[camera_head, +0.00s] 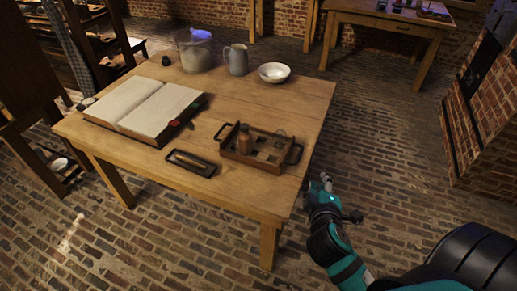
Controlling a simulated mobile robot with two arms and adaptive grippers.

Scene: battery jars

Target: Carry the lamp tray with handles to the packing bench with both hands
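A wooden tray (248,161) with a dark handle at each end sits on the near right part of the wooden table. A brown bottle (244,141) stands in it, with small items beside it that I cannot make out. My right gripper (323,181) is low beyond the table's right edge, to the right of the tray and apart from it. Its fingers are too small to tell open from shut. My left gripper is not in view. I cannot tell which table is the packing bench.
The wooden table (283,110) also bears an open book (150,105), a small dark tray (191,164), a jug (236,60), a white bowl (273,72) and a large jar (194,52). Another table (392,22) stands at the back right. Brick floor (375,130) between them is clear.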

